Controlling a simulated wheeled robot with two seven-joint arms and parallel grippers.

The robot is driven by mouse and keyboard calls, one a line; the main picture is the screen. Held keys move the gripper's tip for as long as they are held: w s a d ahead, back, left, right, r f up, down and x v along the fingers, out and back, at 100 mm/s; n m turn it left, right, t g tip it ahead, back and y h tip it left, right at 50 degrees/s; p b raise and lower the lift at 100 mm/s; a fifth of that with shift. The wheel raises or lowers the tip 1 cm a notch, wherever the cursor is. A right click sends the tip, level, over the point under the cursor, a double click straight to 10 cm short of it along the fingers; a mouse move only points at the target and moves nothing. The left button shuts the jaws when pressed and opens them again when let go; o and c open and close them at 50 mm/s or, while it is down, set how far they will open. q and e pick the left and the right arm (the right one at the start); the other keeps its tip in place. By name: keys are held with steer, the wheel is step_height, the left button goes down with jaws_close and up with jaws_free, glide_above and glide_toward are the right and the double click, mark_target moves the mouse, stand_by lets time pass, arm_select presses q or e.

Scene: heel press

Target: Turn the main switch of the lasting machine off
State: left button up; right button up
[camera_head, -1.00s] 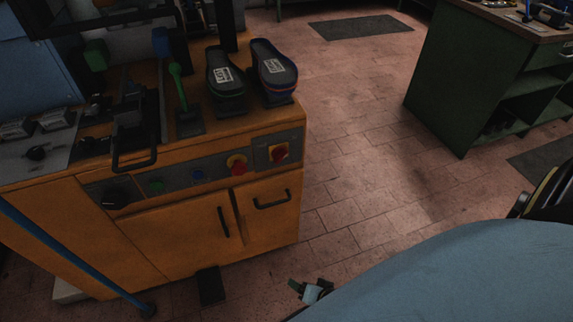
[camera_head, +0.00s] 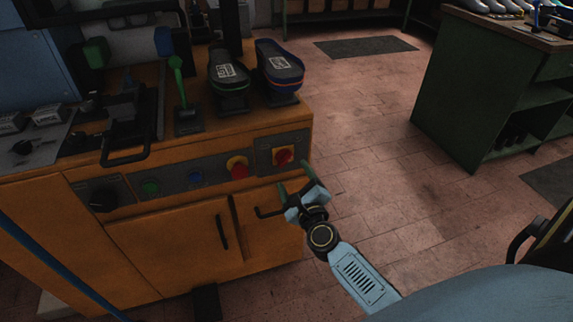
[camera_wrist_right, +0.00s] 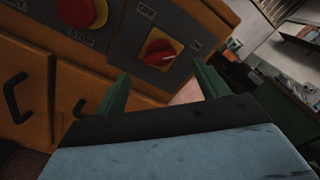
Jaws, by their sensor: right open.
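The orange lasting machine (camera_head: 165,240) stands at the left with a grey control panel on its front. The main switch (camera_head: 283,156), a red knob on a yellow plate, sits at the panel's right end. In the right wrist view the switch (camera_wrist_right: 160,53) shows ahead between the fingers, with lettering around it. My right gripper (camera_head: 296,180) is open and empty, just below and in front of the switch, apart from it. In the wrist view its green fingers (camera_wrist_right: 160,88) are spread to either side below the switch. My left gripper is not in view.
A red stop button (camera_head: 238,168) on yellow sits left of the switch. A black door handle (camera_head: 268,211) is close beside my right gripper. Two shoe lasts (camera_head: 279,66) stand on top of the machine. A green workbench (camera_head: 450,95) is at the right; the floor between is clear.

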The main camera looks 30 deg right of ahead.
mark_target(285, 162)
steer(key=x, duration=0.5)
steer(key=shift+w+b, duration=0.4)
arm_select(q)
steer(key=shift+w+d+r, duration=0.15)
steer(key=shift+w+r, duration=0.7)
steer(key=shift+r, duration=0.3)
arm_select(e)
steer(key=shift+w+d, duration=0.15)
steer(key=shift+w, duration=0.35)
steer(key=c, duration=1)
